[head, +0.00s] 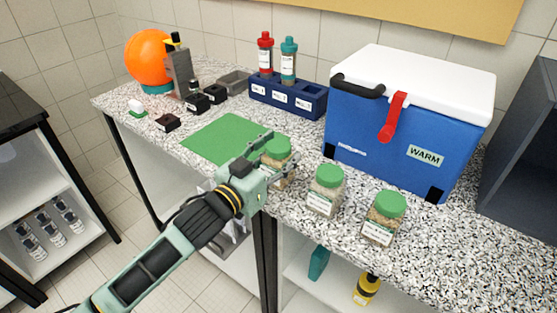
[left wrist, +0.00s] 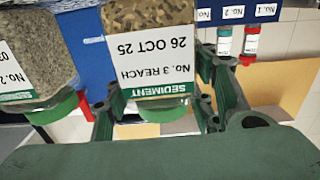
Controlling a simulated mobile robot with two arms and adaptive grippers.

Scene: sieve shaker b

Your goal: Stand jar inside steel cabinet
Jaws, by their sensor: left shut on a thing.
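My left gripper (head: 272,162) is shut on a clear jar (head: 279,147) with a green lid and brown grainy contents, near the counter's front edge. In the left wrist view the fingers (left wrist: 160,108) sit on both sides of this jar (left wrist: 150,55), near its lid; its label reads "SEDIMENT No. 3 REACH 26 OCT 25", upside down. The jar looks upright; whether its base touches the counter is unclear. A dark grey cabinet (head: 522,140), seemingly the steel one, is cut off at the right edge. My right gripper is not in view.
Two similar jars, one pale (head: 324,191) and one brown (head: 384,217), stand right of my gripper. A blue cooler (head: 390,150) with a white lid stands behind them. A green mat (head: 215,138) and a blue bottle rack (head: 285,97) are farther left. The speckled counter (head: 460,245) is clear at front right.

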